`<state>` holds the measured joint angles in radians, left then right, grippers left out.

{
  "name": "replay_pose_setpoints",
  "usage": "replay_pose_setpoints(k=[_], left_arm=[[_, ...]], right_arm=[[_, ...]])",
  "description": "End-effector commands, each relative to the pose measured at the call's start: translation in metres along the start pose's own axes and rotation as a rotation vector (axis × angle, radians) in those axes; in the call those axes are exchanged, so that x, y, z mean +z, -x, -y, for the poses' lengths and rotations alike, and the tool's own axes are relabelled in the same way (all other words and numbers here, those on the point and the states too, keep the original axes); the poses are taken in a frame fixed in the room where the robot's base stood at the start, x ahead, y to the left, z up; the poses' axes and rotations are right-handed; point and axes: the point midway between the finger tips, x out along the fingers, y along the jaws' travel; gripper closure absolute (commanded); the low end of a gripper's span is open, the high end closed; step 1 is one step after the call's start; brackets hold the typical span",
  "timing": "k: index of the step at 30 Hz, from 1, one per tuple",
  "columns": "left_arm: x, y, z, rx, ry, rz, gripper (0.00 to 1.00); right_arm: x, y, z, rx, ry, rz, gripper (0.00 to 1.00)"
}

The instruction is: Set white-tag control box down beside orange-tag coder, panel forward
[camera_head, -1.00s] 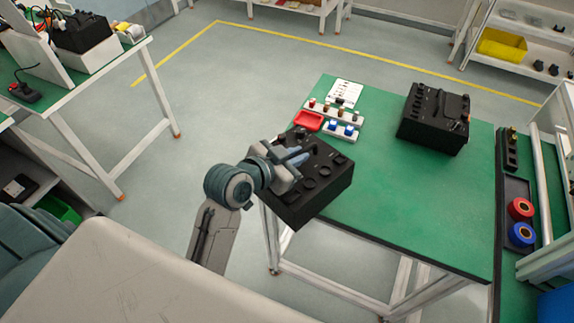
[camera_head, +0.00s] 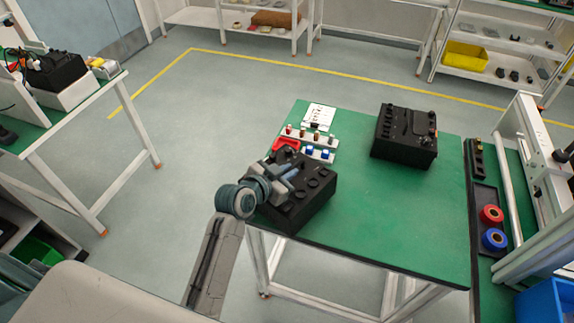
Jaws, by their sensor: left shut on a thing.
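A black control box (camera_head: 312,196) with knobs on top is held by my left gripper (camera_head: 290,174) at the near left corner of the green table (camera_head: 400,225). The gripper is shut on its upper part. The box overlaps the table's left edge in the picture; I cannot tell whether it touches the top. A second black box (camera_head: 404,137), likely the coder, stands at the far right of the table. No white or orange tag can be made out clearly on either. My right gripper is not in view.
A red tray (camera_head: 286,144), small racks of coloured parts (camera_head: 318,154) and a white printed sheet (camera_head: 319,116) lie at the table's far left. The table's middle and near right are clear. Red (camera_head: 491,215) and blue (camera_head: 494,238) rolls sit at the right.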

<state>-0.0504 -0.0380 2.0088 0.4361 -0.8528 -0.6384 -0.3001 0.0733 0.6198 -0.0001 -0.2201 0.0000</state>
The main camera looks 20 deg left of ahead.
Motion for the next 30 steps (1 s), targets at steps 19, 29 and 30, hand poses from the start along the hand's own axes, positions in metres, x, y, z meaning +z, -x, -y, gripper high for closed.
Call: replay_pose_setpoints(k=[19, 29, 30], left_arm=[[0.005, 0.003, -0.001, 0.001, 0.001, 0.008, 0.67], [0.007, 0.06, -0.001, 0.001, -0.005, 0.007, 0.67], [0.007, 0.069, -0.001, 0.001, -0.004, 0.008, 0.67]], right_arm=[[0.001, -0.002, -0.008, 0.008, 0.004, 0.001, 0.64], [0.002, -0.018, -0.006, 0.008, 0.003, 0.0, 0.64], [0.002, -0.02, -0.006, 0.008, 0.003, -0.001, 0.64]])
